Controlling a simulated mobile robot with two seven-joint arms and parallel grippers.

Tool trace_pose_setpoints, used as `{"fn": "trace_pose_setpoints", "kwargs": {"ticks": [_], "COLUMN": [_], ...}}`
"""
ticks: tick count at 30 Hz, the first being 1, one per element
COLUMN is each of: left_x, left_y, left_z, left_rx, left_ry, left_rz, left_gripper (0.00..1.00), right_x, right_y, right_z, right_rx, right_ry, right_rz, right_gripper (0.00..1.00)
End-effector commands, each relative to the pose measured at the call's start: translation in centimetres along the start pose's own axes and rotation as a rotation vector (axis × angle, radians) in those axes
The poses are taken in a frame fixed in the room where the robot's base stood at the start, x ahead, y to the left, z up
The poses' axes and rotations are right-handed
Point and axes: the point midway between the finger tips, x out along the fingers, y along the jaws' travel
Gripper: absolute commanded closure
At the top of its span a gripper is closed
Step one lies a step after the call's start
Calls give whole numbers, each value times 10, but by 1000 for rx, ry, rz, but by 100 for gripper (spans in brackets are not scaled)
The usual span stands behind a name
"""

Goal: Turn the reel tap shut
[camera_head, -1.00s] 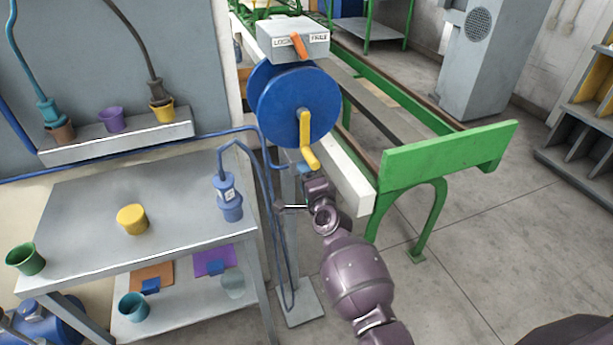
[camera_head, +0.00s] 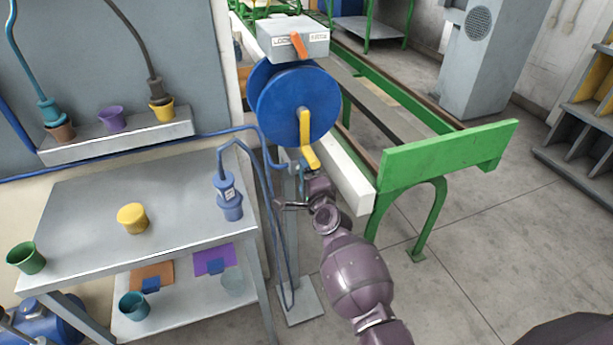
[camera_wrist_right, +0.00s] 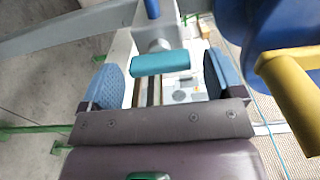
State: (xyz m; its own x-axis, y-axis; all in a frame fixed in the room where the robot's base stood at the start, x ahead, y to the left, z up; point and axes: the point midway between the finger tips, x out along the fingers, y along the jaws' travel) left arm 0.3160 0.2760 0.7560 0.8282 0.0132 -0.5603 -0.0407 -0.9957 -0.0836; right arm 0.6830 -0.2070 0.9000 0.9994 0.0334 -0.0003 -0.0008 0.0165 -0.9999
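The reel tap's teal lever (camera_wrist_right: 162,63) lies crosswise in the right wrist view, in front of a pale pipe fitting. My right gripper (camera_wrist_right: 160,75) is open, with one blue-padded finger on each side of the lever. Gaps show between the lever and both pads. In the head view my right gripper (camera_head: 292,192) is at the post just below the blue hose reel (camera_head: 290,105); the tap is mostly hidden there. The reel's yellow crank (camera_head: 306,140) hangs just above the gripper, and it also shows close on the right of the wrist view (camera_wrist_right: 290,95). My left gripper is not in view.
A grey box with an orange lever (camera_head: 293,40) tops the reel. A blue hose (camera_head: 268,215) hangs beside the post. A grey bench (camera_head: 75,225) with cups stands left. A green-framed rail (camera_head: 450,155) is right. Open floor lies at the lower right.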

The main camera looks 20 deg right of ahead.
Motion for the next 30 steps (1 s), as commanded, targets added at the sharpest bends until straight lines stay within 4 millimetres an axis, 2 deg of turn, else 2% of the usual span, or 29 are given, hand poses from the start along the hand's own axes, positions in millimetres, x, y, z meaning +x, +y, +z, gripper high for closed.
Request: {"fn": "trace_pose_setpoints", "kwargs": {"ticks": [7,11,24,30], "left_x": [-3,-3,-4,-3], "left_y": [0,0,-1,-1], "left_z": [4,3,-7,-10], "left_rx": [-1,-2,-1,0], "left_ry": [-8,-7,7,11], "left_rz": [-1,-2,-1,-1], "left_gripper": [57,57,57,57], "right_x": [-1,-10,-76,-98], "right_y": [0,0,0,0], "right_z": [0,0,0,0], "right_rx": [-1,-1,-1,-1], "right_ry": [-1,0,0,0], "right_rz": [0,-1,1,1], "right_gripper": [13,13,13,13]}}
